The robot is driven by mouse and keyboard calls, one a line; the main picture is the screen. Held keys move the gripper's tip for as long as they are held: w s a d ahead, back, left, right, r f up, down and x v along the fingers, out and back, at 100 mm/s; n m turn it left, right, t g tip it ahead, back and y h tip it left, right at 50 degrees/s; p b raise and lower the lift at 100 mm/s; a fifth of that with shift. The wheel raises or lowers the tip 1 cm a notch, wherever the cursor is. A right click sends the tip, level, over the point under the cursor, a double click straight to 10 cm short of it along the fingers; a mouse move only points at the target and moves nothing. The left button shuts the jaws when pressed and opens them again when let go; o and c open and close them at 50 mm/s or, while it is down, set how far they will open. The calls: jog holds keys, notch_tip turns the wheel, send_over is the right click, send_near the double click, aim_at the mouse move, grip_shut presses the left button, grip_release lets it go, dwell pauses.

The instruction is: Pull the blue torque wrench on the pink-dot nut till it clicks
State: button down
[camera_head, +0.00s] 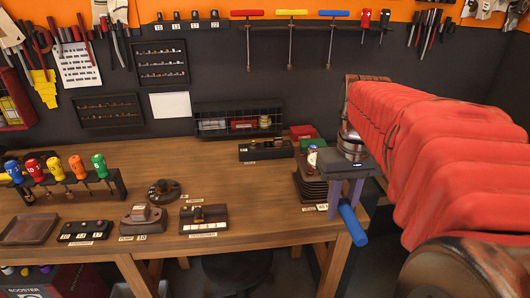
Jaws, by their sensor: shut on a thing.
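A blue cylindrical handle (352,226), seemingly the blue torque wrench's grip, slants down and to the right at the right front corner of the bench. My gripper (345,197) points down over it and is shut on its upper end. The rest of the wrench is hidden behind my gripper or too small to make out. I cannot make out any nut with a pink dot. My red-sleeved arm fills the right side and hides what lies behind it.
The wooden bench (275,205) spans the view. A stack of dark plates (309,184) stands just left of my gripper. A rack of coloured-handled drivers (60,190) stands at the left. T-handle tools (292,14) hang on the wall.

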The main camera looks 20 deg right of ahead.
jog(key=shift+f, duration=1.5)
dwell(2.2)
jog(key=a+m, duration=0.1)
jog(key=w+a+m, duration=0.1)
jog(key=a, duration=0.1)
jog(key=w+a+m, duration=0.1)
jog(key=a, duration=0.1)
jog(key=shift+w, duration=0.2)
dwell(0.4)
jog(key=shift+a, duration=0.1)
jog(key=shift+w+a+m, duration=0.7)
jog(key=shift+w+a, duration=0.2)
jog(key=shift+a, duration=0.15)
jog(key=shift+w+a+m, duration=0.7)
jog(key=shift+w+a, duration=0.15)
jog(key=shift+a, duration=0.2)
